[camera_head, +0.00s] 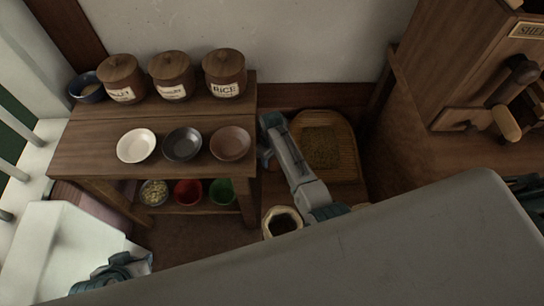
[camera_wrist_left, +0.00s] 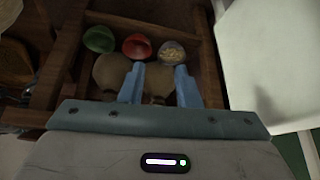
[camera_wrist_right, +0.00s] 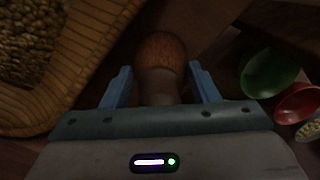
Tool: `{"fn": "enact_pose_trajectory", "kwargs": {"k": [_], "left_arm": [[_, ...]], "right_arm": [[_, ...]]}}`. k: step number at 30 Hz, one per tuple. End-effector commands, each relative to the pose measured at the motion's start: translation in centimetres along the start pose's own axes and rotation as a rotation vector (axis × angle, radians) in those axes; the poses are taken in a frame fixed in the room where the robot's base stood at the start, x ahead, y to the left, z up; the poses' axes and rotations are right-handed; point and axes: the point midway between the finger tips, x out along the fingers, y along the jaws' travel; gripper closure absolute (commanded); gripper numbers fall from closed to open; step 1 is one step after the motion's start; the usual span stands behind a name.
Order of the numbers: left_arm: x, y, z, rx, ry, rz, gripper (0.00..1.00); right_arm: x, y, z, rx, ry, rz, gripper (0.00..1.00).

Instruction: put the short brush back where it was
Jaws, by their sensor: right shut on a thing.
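The short brush (camera_wrist_right: 160,50) shows in the right wrist view, with a rounded reddish-brown head and a paler handle. My right gripper (camera_wrist_right: 161,84) is shut on its handle, with one blue finger on each side. In the head view my right gripper (camera_head: 267,150) is between the table and the wicker tray; the brush is mostly hidden there. My left gripper (camera_wrist_left: 159,72) is open, with a gap between its fingers. Rounded beige shapes show behind its fingers, too dim to name. In the head view only part of my left arm shows at the lower left.
The wooden table (camera_head: 85,155) bears three lidded jars (camera_head: 225,73) and several bowls. Its lower shelf holds a green bowl (camera_head: 221,190), a red bowl (camera_head: 188,192) and a bowl of pale pieces (camera_head: 154,193). The wicker tray (camera_head: 352,150) holds grain. An open sack (camera_head: 270,232) stands nearby.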

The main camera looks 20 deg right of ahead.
Motion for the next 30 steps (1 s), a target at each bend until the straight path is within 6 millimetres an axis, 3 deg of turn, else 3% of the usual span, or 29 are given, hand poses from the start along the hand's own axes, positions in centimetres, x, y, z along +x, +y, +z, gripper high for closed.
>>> {"fn": "enact_pose_trajectory", "kwargs": {"k": [5,6,9,19,30], "left_arm": [[0.0,0.0,0.0,0.000,0.002,0.000,0.70],[0.0,0.0,0.0,0.000,0.002,0.001,0.70],[0.0,0.0,0.0,0.000,0.002,0.001,0.70],[-0.1,0.0,0.0,0.000,-0.001,0.000,0.70],[-2.2,-1.2,0.2,0.018,-0.117,-0.050,0.70]], "right_arm": [[0.2,0.0,0.0,0.000,0.000,0.000,0.74],[0.2,0.0,0.0,0.000,0.001,0.000,0.42],[0.2,0.0,0.0,0.000,0.000,0.000,0.24],[-0.2,0.0,0.0,0.000,0.000,0.000,0.24],[-6.0,0.0,-0.1,-0.001,0.003,0.000,0.24]]}}
